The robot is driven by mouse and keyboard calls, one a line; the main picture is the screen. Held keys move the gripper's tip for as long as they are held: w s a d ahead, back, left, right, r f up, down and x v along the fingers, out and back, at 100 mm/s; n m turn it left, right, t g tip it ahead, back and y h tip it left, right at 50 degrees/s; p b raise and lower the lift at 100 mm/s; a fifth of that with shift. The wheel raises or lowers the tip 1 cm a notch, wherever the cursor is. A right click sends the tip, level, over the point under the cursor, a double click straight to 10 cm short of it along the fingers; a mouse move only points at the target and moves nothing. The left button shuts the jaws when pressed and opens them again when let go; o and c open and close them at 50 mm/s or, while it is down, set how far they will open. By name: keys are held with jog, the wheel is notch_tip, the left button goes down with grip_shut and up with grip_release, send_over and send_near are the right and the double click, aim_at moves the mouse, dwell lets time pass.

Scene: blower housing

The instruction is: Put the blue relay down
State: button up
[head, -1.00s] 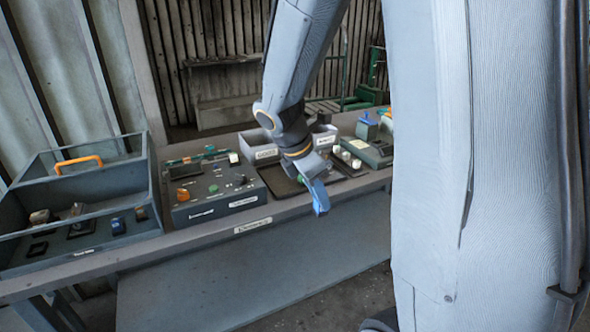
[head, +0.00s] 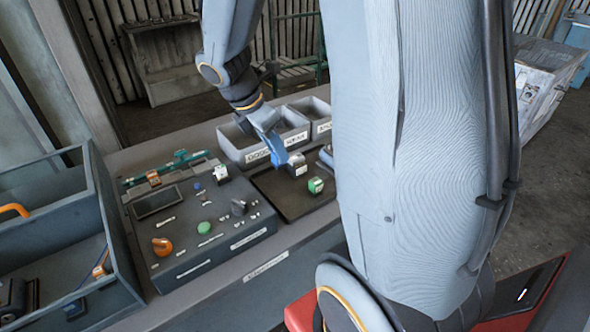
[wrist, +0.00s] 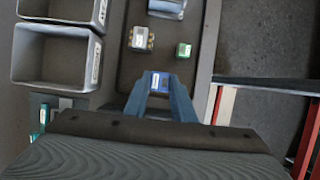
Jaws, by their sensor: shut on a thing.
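My gripper (wrist: 161,84) has blue fingers and is shut on the blue relay (wrist: 161,81), which shows between the fingertips in the wrist view. In the head view my gripper (head: 279,155) points down above the dark mat (head: 290,207). The relay cannot be told apart from the blue fingers there. In the wrist view the relay appears over the mat (wrist: 127,75); its height above it is unclear. A green relay (head: 315,185) stands on the mat, also in the wrist view (wrist: 184,50). A relay with a pale top (head: 297,165) stands near it.
Grey labelled bins (head: 265,154) stand behind the mat. A control panel box (head: 200,225) with knobs is left of the mat, and an open grey crate (head: 108,225) is further left. Bare mat shows in front, left of the green relay.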

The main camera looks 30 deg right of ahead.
notch_tip(320, 180, down, 10)
jog(key=shift+r, duration=0.1)
dwell(0.4)
jog(key=o, duration=0.8)
jog(key=shift+w+f, duration=0.1)
jog(key=shift+f, duration=0.1)
jog(key=shift+o, duration=0.2)
jog(key=shift+r+p, duration=0.3)
jog(key=b+v, duration=0.1)
jog(key=v, duration=1)
jog(key=shift+a+r, duration=0.15)
jog(key=shift+r, duration=0.2)
